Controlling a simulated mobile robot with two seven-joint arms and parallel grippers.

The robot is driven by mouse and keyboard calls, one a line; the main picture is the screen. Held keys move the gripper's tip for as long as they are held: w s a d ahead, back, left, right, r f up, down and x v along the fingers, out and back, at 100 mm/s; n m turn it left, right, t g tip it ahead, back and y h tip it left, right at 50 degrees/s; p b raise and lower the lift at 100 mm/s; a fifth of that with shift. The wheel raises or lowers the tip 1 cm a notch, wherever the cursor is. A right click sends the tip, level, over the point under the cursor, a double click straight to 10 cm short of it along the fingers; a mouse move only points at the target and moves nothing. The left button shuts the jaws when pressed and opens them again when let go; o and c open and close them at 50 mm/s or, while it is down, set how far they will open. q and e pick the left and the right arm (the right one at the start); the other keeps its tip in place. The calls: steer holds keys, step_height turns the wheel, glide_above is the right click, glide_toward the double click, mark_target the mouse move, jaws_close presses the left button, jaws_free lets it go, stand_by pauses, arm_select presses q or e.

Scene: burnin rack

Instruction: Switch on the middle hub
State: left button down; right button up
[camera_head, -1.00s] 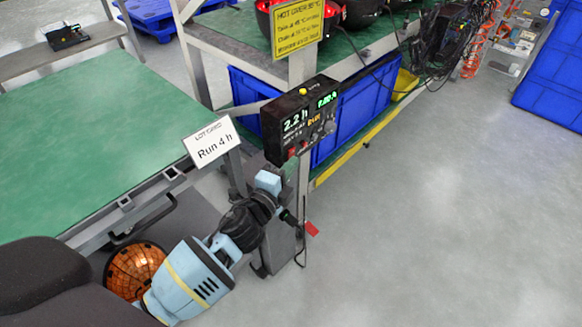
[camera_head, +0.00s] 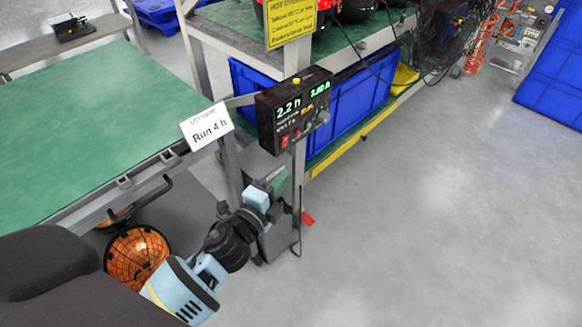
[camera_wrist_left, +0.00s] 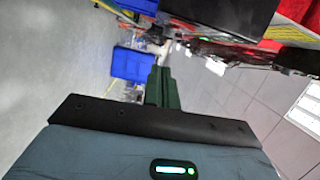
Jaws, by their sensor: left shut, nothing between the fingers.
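Several round red and black units, perhaps the hubs, stand on the upper green shelf (camera_head: 352,42), cut off by the top edge; which is the middle one cannot be told. A black control box (camera_head: 293,115) on the rack post shows 2.2 h, a green current reading, red switches and a yellow button on top. My left gripper (camera_head: 277,180) is below the box, apart from it and partly hard to make out. In the left wrist view its dark green fingers (camera_wrist_left: 162,88) are together and empty. A dark box-like shape (camera_wrist_left: 222,15) is at that view's top. My right gripper is not in view.
A lot card reading "Run 4 h" (camera_head: 206,127) stands at the green table's edge (camera_head: 100,125), left of the box. A yellow warning sign (camera_head: 291,20) hangs above it. Blue crates (camera_head: 345,112) fill the lower shelf. Cables (camera_head: 445,40) hang at the back. The floor at right is clear.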

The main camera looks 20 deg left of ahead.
arm_select(q)
steer(key=s, duration=0.4)
steer(key=shift+s+a, duration=0.1)
steer(key=shift+a, duration=0.05)
steer(key=shift+f, duration=0.1)
stand_by(0.3)
